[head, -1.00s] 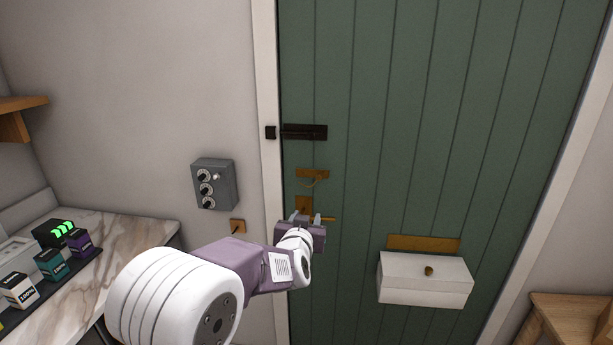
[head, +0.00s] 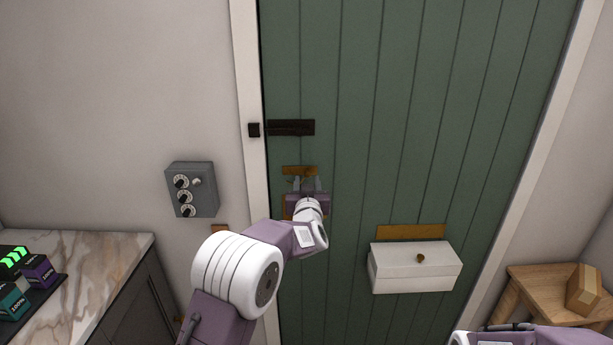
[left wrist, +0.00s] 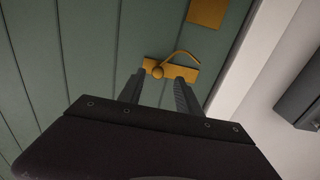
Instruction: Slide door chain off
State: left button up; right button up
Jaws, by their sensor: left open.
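The door chain's brass plate (head: 295,169) is on the green door, below the black bolt, and partly hidden behind my left gripper. In the left wrist view the brass plate (left wrist: 187,72) carries a small round brass knob (left wrist: 157,73), with a thin curved brass piece (left wrist: 183,53) arching from it. My left gripper (head: 308,184) is open and empty in front of the plate. In the left wrist view the knob appears between its two fingers; contact cannot be told. My right gripper is out of view.
A black bolt (head: 291,128) sits above the plate. A white box with a knob (head: 416,268) projects from the door at right. A grey dial box (head: 191,189) is on the left wall, above a marble counter (head: 95,270). A wooden stool (head: 545,283) stands at right.

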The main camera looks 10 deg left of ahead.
aim_at(308, 175)
pick_arm(q)
jog(key=shift+w+r, duration=0.1)
jog(key=shift+w, duration=1.1)
jog(key=shift+w+a, duration=0.25)
jog(key=shift+w, duration=0.05)
jog(key=shift+d, duration=0.1)
grip_shut()
